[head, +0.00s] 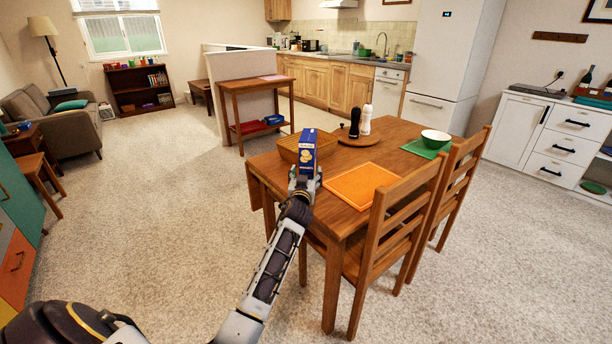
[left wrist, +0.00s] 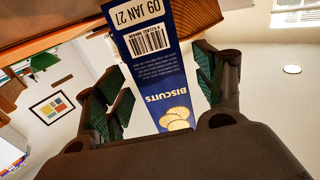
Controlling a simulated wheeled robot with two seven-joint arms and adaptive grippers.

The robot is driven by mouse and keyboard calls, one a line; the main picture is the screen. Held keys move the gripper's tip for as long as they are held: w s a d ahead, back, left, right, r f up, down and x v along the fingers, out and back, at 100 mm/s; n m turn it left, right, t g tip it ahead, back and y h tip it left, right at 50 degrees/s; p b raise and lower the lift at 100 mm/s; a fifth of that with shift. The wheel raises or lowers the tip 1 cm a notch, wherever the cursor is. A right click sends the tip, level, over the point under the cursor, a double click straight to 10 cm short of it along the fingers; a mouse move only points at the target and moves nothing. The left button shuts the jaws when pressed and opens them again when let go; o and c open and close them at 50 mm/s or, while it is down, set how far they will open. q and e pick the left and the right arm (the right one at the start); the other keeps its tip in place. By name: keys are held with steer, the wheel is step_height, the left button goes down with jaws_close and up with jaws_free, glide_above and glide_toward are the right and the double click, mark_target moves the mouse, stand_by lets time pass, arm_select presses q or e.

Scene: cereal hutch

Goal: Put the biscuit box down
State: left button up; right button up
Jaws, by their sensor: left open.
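In the left wrist view, which is upside down, the box (left wrist: 158,85) stands between the two spread fingers. A gap shows between the box and the left-hand finger; the other finger looks close to it. The box's base against the tabletop is partly hidden. My right gripper is not in view.
The wicker tray (head: 288,153) lies behind the box. An orange mat (head: 362,186) lies to its right. Two mills, a black one (head: 354,124) and a white one (head: 365,120), stand on a round board. A bowl (head: 435,138) sits on a green mat. Chairs (head: 385,225) line the near right side.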

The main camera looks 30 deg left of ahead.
arm_select(q)
steer(key=shift+r, duration=0.15)
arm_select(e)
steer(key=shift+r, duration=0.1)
arm_select(q)
steer(key=shift+p+v, duration=0.35)
steer(key=shift+v, duration=1.2)
steer(key=v, duration=0.3)
steer(key=shift+s, duration=0.15)
steer(key=p+v, duration=0.1)
steer(key=v, duration=0.4)
steer(key=shift+s+d, duration=0.2)
steer(key=shift+s, duration=0.05)
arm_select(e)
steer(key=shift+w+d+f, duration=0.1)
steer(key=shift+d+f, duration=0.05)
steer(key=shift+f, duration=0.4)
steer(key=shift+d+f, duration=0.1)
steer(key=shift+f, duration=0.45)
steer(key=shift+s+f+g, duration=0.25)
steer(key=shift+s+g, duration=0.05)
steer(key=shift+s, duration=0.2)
